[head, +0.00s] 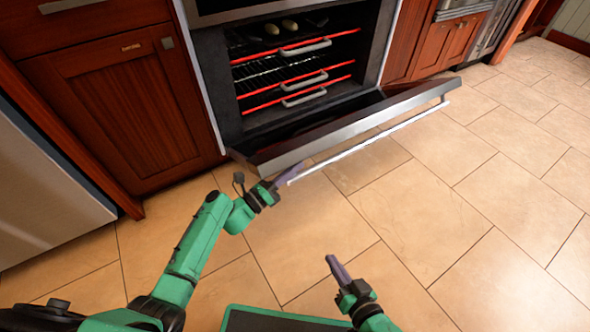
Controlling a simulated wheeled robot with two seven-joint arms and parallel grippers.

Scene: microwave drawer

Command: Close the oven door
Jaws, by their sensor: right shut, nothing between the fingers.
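The oven door (350,125) is hinged at the bottom and hangs open, tilted out from the oven (215,95). Its long, light handle bar (370,142) runs along the outer side of the door. My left gripper (296,170) is at the left end of the handle, close to the door's lower left corner. Whether it touches the handle or has its fingers open is unclear. My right gripper (332,262) is shut and empty, low over the floor in front of the door, apart from it.
Inside the oven are racks with red front edges and grey handles (305,47); small pale items (289,25) lie on the top rack. Wooden cabinets (125,110) flank the oven. The tiled floor (500,200) to the right is clear.

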